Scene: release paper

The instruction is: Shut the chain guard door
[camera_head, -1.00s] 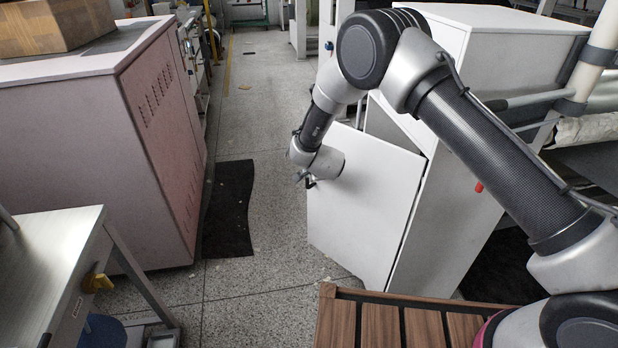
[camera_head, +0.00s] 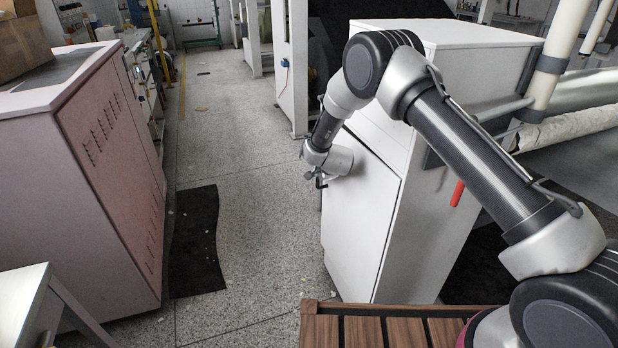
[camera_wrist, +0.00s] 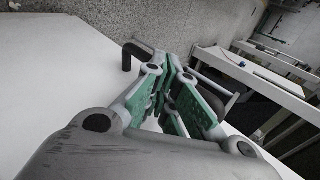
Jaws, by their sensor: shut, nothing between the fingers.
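The chain guard door (camera_head: 362,222) is a white panel on the front of the white cabinet (camera_head: 447,70). It looks nearly flush with the cabinet front, with a thin dark line along its right edge. My arm hides its upper left part, so I cannot tell if it is fully shut. My gripper (camera_head: 319,180) is at the door's left edge, near its upper part. In the wrist view the gripper (camera_wrist: 172,62) is shut and empty. A black handle (camera_wrist: 130,54) stands out beside the fingertips, close to the white door surface (camera_wrist: 60,70).
A pinkish cabinet (camera_head: 95,165) stands at left, with a dark mat (camera_head: 195,242) on the floor beside it. A wooden slatted surface (camera_head: 362,331) is at the front. A red handle (camera_head: 457,193) is on the cabinet's right side.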

